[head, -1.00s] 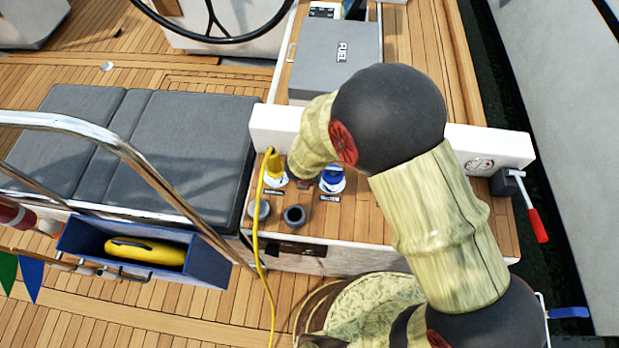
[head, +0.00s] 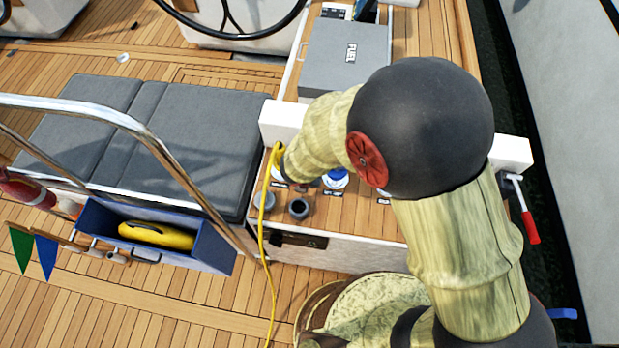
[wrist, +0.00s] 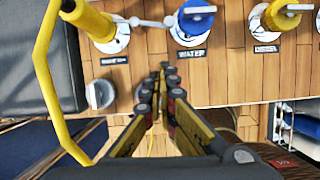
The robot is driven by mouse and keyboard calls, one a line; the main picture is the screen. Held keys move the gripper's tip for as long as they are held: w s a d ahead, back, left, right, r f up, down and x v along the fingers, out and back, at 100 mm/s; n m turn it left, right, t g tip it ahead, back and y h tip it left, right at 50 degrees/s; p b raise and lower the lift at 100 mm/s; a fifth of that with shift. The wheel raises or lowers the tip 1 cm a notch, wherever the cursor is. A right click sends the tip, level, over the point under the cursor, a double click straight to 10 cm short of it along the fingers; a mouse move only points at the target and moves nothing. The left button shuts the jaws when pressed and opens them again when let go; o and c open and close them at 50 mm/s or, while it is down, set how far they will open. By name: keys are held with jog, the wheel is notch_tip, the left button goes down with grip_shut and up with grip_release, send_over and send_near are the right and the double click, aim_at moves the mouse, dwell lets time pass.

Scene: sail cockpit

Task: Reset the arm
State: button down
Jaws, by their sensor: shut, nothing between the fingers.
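My gripper (wrist: 166,80) shows in the wrist view with its two fingers together and nothing between them. It is over the wooden deck panel (wrist: 225,75), below the blue cap (wrist: 195,20) labelled WATER. A yellow-handled fitting (wrist: 95,22) is at upper left, with a yellow line (wrist: 45,75) running down from it. Another yellow cap (wrist: 282,15) labelled DIESEL is at upper right. In the head view my arm (head: 420,130) bends over the panel, and the gripper is hidden behind it. The blue cap (head: 337,177) shows partly beside the arm.
Grey cushions (head: 200,135), a steel rail (head: 110,115) and a blue bin (head: 205,250) holding a yellow item (head: 155,236) are at left. A red-handled lever (head: 531,228) is at right. Open deck lies at lower left.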

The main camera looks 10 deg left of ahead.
jog(key=shift+s+r, duration=0.2)
jog(key=shift+r, duration=0.25)
dwell(0.4)
